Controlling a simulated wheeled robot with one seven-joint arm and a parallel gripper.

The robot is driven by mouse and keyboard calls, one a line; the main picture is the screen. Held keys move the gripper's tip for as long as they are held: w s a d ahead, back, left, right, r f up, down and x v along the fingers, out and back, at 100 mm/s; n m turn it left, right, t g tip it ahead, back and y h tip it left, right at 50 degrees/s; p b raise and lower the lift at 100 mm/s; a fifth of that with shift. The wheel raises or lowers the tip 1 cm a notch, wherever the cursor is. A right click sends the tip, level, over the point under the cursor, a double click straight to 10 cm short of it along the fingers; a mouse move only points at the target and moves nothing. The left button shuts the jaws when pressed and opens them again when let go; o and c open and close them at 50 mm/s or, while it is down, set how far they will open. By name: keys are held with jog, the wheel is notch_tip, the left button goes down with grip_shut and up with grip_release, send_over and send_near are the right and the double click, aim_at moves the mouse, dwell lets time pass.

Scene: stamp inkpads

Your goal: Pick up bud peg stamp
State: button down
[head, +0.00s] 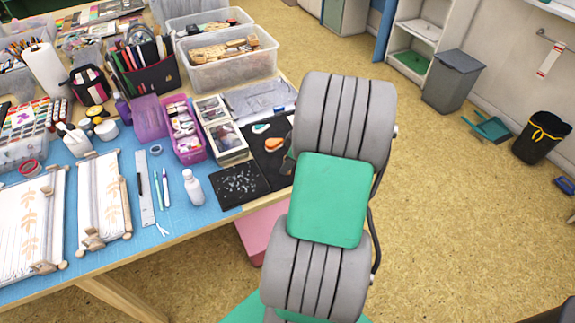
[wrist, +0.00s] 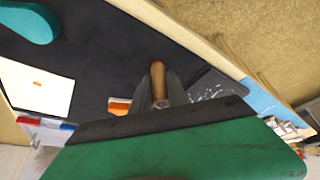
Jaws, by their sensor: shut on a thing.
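The bud peg stamp (wrist: 158,74) shows in the wrist view as a slim wooden peg with a rounded end. My gripper (wrist: 160,93) is shut on it, with the dark fingers on both sides of the peg. A black mat (wrist: 105,55) lies behind it. I cannot tell whether the peg touches the mat. The stamp's printing face is hidden. In the head view my arm covers the gripper and the peg at the table's right edge.
A teal rounded piece (wrist: 25,20) and a white card with an orange mark (wrist: 38,84) lie nearby on the mat. In the head view, a black speckled sheet (head: 240,185), a white bottle (head: 193,188) and a purple box (head: 186,130) stand left of my arm. The table edge is close.

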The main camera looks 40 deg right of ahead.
dwell(0.3)
jog(key=shift+r, duration=0.55)
jog(key=r, duration=0.2)
jog(key=shift+s+r, duration=0.2)
jog(key=shift+r, duration=0.2)
jog(key=s+a+r, duration=0.7)
jog(key=s+r, duration=0.2)
jog(key=s, duration=0.2)
jog(key=shift+s+a, duration=0.2)
jog(key=shift+s, duration=0.1)
jog(key=c, duration=1.8)
grip_release()
grip_shut()
jog(key=shift+w, duration=0.1)
